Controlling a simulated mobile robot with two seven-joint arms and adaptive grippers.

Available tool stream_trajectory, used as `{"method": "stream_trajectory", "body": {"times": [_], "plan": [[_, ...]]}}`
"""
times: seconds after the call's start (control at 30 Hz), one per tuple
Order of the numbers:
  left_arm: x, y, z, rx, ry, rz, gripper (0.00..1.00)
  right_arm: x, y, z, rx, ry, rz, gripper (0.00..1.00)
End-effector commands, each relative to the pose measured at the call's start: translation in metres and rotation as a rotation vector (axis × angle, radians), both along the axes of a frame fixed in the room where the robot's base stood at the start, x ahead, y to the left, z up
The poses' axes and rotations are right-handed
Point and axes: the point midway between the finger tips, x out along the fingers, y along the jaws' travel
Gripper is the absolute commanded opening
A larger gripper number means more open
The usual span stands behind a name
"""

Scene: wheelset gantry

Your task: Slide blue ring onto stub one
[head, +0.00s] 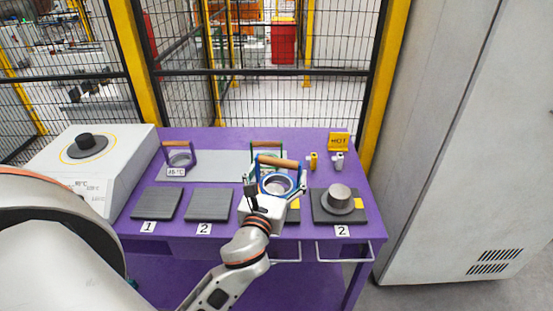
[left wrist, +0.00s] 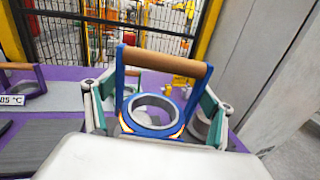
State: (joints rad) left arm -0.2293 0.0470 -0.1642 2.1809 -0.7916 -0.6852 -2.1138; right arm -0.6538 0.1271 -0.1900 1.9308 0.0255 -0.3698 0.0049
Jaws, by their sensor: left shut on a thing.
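The blue ring (head: 290,192), with a wooden handle (head: 278,162) on blue uprights, is in my left gripper (head: 275,185), above the table's front middle. In the left wrist view, the ring (left wrist: 154,128) sits between the green-padded fingers (left wrist: 153,112), its opening facing up, its handle standing above. Orange patches show on its lower edge. Stub one is hidden behind the gripper and ring; a bit of its dark plate (head: 293,215) shows. I cannot tell whether the ring touches the stub. Stub two (head: 340,196) stands bare at the right. My right gripper is not in view.
A purple-handled ring (head: 180,159) and a green-handled ring (head: 267,147) stand on a grey mat (head: 217,166) behind. Dark empty plates (head: 157,204) lie front left. A white heater (head: 85,165) stands at left, a yellow HOT sign (head: 338,142) back right, a tall cabinet (head: 460,150) beyond.

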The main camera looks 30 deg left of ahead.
Motion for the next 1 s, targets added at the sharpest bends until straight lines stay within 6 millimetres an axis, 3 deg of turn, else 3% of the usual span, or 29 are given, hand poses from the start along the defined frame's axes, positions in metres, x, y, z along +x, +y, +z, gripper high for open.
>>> {"method": "stream_trajectory", "body": {"times": [0.1,0.3,0.9,1.0], "plan": [[0.027,0.026,0.003,-0.012,-0.007,0.117,0.48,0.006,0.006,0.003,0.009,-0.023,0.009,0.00],[0.047,0.048,0.007,-0.028,-0.001,0.227,0.48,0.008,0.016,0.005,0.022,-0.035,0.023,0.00],[0.049,0.051,0.011,-0.031,0.005,0.242,0.48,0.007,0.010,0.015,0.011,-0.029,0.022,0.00],[0.050,0.051,0.000,-0.035,0.001,0.242,0.48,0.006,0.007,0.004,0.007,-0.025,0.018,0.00]]}}
